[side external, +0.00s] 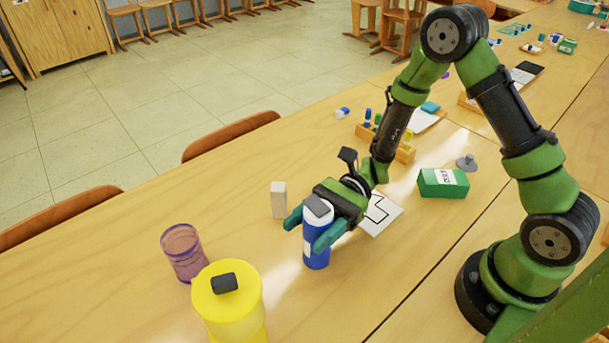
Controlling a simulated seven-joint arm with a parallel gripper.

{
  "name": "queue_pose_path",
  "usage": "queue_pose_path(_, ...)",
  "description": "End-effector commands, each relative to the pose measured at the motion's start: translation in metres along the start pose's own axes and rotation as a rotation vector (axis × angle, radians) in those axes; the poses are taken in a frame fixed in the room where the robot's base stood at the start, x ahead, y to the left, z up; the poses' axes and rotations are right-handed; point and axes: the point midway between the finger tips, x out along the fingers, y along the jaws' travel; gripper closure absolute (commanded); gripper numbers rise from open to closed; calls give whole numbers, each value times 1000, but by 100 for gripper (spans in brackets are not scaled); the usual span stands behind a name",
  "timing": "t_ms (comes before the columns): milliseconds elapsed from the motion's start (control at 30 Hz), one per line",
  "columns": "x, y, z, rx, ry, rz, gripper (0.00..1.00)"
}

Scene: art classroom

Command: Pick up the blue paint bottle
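The blue paint bottle (316,257) stands upright on the wooden table, with a white cap and a white label patch on its side. My gripper (311,230) is at the upper part of the bottle, with one teal finger on each side of it. The left finger's tip looks apart from the bottle. The right finger overlaps the bottle's right side in the picture, so contact there cannot be told. The fingers look open around the bottle.
A purple cup (183,252) and a yellow container with a dark knob (229,303) stand left of the bottle. A white block (278,199) stands behind it. A patterned card (381,214), a green box (443,183) and a wooden holder (404,153) lie to the right.

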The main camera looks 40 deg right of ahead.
Motion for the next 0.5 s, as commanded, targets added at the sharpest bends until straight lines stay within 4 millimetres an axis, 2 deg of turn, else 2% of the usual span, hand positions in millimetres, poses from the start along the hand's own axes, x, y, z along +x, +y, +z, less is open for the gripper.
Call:
queue_pose_path(33,0,0,0,0,0,0,52)
queue_pose_path(267,0,0,0,0,0,0,86)
queue_pose_path(500,0,0,1,-1,-1,-1,86)
